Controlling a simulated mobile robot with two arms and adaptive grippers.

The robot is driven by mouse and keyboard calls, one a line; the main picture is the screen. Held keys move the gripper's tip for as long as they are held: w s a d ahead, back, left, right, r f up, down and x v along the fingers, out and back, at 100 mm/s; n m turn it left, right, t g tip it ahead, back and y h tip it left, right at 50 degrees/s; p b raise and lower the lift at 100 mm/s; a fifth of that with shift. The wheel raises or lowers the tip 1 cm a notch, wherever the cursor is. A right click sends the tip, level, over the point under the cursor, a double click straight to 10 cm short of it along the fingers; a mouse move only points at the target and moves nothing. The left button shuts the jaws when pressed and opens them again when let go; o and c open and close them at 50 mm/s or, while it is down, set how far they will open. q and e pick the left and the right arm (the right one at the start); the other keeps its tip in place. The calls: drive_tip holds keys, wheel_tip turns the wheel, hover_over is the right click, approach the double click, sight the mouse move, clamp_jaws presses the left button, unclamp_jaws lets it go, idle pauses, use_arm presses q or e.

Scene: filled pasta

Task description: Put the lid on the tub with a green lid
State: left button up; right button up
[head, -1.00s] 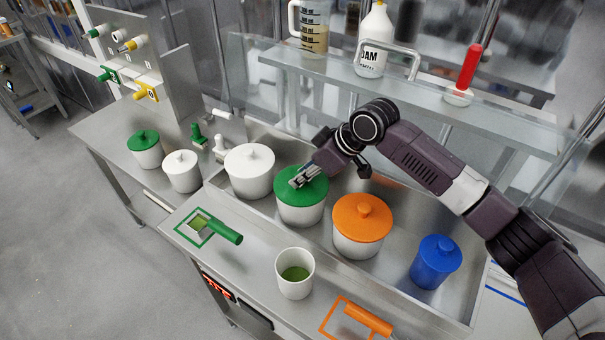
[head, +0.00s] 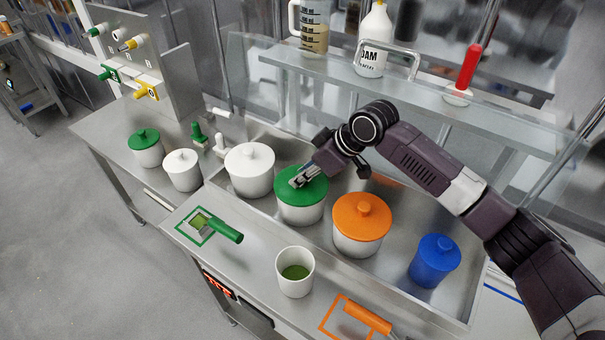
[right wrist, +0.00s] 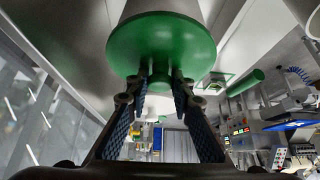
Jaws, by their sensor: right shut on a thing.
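The tub with a green lid (head: 301,211) stands in the metal tray, between a white-lidded tub and an orange-lidded tub. The green lid (head: 315,190) lies on top of the tub and looks level; no gap shows between them. My right gripper (head: 297,182) is over the lid, shut on its knob. In the right wrist view the two fingers (right wrist: 158,80) close on the knob under the green disc (right wrist: 165,42), with the pale tub wall beyond it. The knob is mostly hidden by the fingers. My left gripper is not in view.
The white-lidded tub (head: 250,178), orange-lidded tub (head: 360,235) and blue tub (head: 434,262) share the metal tray. An open white cup (head: 295,280) with green contents and a green-handled scoop (head: 224,230) are in front. A glass shelf (head: 440,90) is behind.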

drive_tip(key=shift+p, duration=0.4)
idle(0.5)
drive_tip(key=o, duration=1.6)
drive_tip(key=shift+c, duration=0.2)
drive_tip(key=shift+r, duration=0.1)
drive_tip(key=shift+r+p, duration=3.45)
